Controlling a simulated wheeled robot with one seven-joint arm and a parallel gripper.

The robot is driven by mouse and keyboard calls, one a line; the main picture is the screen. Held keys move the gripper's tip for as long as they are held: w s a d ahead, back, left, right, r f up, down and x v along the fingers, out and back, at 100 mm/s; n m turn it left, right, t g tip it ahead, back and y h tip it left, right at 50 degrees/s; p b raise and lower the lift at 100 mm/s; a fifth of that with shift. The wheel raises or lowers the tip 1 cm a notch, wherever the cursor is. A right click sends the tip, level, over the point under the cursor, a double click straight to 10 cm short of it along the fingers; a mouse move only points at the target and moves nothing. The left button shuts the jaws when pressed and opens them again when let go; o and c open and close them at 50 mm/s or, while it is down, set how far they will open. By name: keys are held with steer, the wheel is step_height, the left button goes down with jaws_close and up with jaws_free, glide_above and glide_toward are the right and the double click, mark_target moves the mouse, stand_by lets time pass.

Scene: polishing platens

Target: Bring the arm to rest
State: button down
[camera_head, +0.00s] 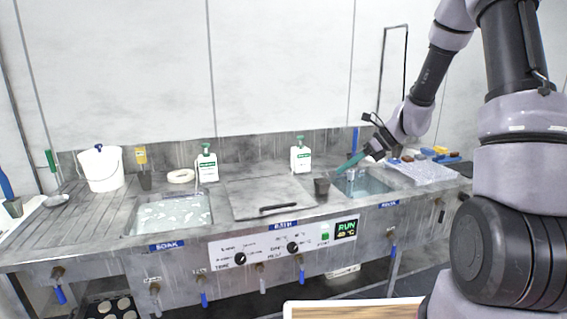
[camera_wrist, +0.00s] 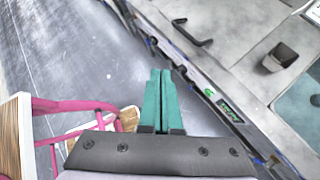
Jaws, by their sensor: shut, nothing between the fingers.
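My gripper (camera_head: 350,163) is at the right of the head view, at the end of my raised arm. Its teal fingers point down and left above the counter, near the right-hand basin (camera_head: 362,184). In the wrist view the two teal fingers (camera_wrist: 160,98) lie side by side, shut, with nothing between them. Beyond them the wrist view shows the floor and the front edge of the counter.
The steel counter (camera_head: 100,215) holds a soak basin (camera_head: 170,215), a lidded bath (camera_head: 268,197), a small dark cup (camera_head: 321,188), a white bucket (camera_head: 100,168) and two pump bottles (camera_head: 300,155). A wood-topped stand with pink rails (camera_wrist: 75,105) shows in the wrist view.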

steer(key=s+d+r+n+t+h, duration=0.2)
steer(key=s+d+r+n+h, duration=0.1)
steer(key=s+r+n, duration=0.7)
steer(key=s+d+r+n+t+h, duration=0.3)
steer(key=s+r+n+h, duration=0.1)
steer(key=s+r+n, duration=0.6)
steer(key=s+r, duration=0.1)
steer(key=s, duration=0.2)
steer(key=shift+s+d+r, duration=0.2)
steer(key=shift+s+r, duration=0.05)
steer(key=shift+r, duration=0.15)
